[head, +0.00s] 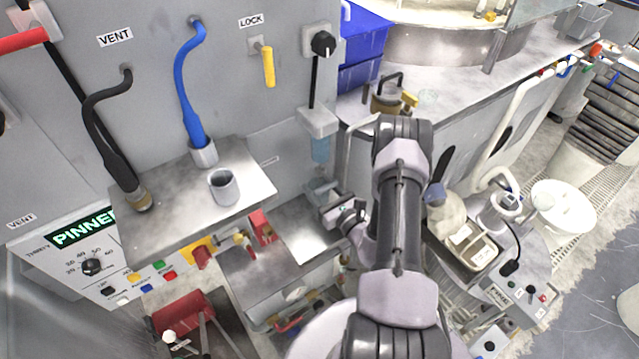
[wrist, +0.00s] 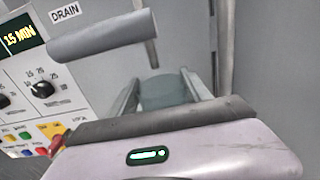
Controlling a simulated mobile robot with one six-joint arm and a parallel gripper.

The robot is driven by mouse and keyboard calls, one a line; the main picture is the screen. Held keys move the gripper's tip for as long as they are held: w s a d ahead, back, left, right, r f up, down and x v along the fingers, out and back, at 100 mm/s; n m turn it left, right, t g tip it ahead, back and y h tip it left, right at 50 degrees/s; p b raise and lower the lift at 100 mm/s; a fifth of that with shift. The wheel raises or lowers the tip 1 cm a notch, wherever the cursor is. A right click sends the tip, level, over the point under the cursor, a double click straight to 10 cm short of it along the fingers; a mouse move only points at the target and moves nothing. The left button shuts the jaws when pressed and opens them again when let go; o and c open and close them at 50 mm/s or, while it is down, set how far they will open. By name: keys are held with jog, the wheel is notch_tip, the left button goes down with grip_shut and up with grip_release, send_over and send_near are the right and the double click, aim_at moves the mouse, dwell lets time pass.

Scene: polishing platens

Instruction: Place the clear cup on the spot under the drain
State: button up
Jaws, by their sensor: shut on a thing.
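The clear cup (wrist: 163,92) is a bluish see-through cup between the two fingers of my gripper (wrist: 160,95) in the wrist view. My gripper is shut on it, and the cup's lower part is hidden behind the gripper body. In the head view my gripper (head: 322,188) is beside the grey cabinet wall, above a metal shelf (head: 302,236). The DRAIN label (wrist: 66,13) is at the upper left of the wrist view. A grey cylinder (wrist: 103,37) and a thin downward rod (wrist: 152,52) show near it.
An upper metal shelf (head: 160,225) holds a grey cup (head: 224,187) and hose ends. A bench with a pitcher (head: 445,215) stands to the right. The lower shelf has bare surface.

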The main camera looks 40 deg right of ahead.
jog(key=shift+s+d+f, duration=0.15)
jog(key=shift+s+f, duration=0.05)
jog(key=shift+f, duration=0.45)
jog(key=shift+s+r, duration=0.2)
jog(key=shift+r, duration=0.05)
jog(key=shift+w, duration=0.1)
jog(key=shift+a+f, duration=0.15)
jog(key=shift+a, duration=0.05)
jog(key=o, duration=1.5)
